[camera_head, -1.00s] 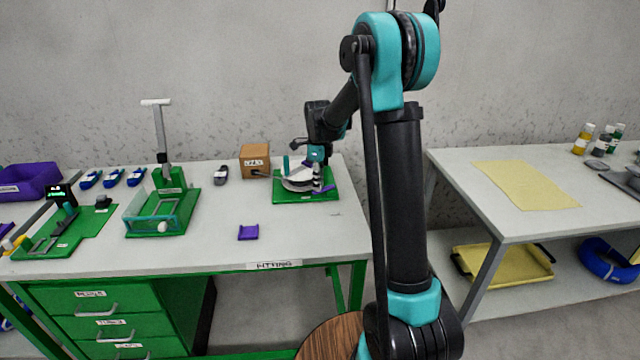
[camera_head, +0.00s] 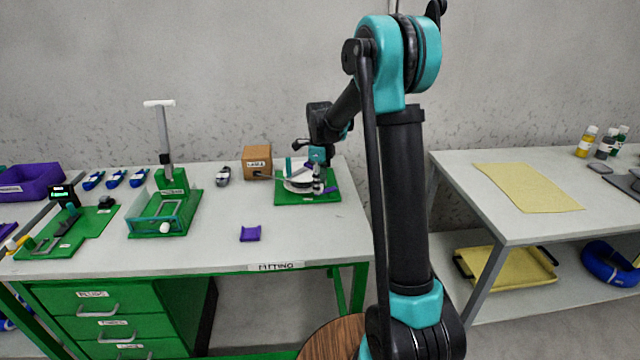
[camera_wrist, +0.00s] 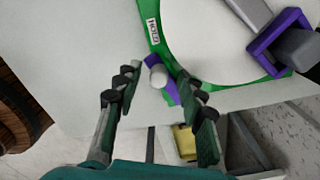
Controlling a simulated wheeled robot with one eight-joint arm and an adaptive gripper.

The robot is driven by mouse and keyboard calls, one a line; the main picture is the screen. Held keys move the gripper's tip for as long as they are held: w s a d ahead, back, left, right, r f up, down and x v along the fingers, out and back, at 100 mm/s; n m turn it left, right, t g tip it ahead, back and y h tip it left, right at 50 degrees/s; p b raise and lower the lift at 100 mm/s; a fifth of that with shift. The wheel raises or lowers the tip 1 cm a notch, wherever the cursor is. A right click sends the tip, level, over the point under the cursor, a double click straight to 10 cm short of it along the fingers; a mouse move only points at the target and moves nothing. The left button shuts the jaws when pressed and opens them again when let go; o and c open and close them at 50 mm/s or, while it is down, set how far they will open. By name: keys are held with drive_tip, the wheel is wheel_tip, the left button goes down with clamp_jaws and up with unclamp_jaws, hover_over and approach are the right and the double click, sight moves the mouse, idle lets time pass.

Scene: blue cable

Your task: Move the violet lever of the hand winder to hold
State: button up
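The hand winder stands on a green base (camera_head: 293,200) at the table's back right, with a white round plate partly behind my gripper. In the wrist view its violet lever (camera_wrist: 172,92) with a pale round knob (camera_wrist: 158,75) sits at the green base's edge. The HOLD label (camera_wrist: 152,32) is on the green just above the knob in that view. My gripper (camera_wrist: 160,74) is open, with one finger on each side of the lever and knob; touch cannot be told. In the head view my gripper (camera_head: 318,184) is over the winder, small and partly blended with it.
A violet frame around a grey block (camera_wrist: 282,42) is close at upper right in the wrist view. A brown box (camera_head: 257,160) and a dark grey piece (camera_head: 223,175) stand left of the winder. A violet holder (camera_head: 250,233) lies in front, with clear table around it.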

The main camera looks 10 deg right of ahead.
wheel_tip(320, 180, up, 12)
idle(0.6)
drive_tip(key=s+d+f+n+t, duration=0.1)
drive_tip(key=s+d+f+n, duration=0.2)
drive_tip(key=s, duration=0.7)
drive_tip(key=s+d+f+n+t, duration=0.1)
drive_tip(key=s+d+f+n, duration=0.2)
drive_tip(key=s+f+n, duration=0.4)
drive_tip(key=s+d+f+n+t, duration=0.2)
drive_tip(key=s+f+n, duration=0.3)
drive_tip(key=s+n, duration=0.8)
drive_tip(key=shift+s+d+f, duration=0.15)
drive_tip(key=shift+s+d, duration=0.5)
drive_tip(key=shift+s, duration=0.55)
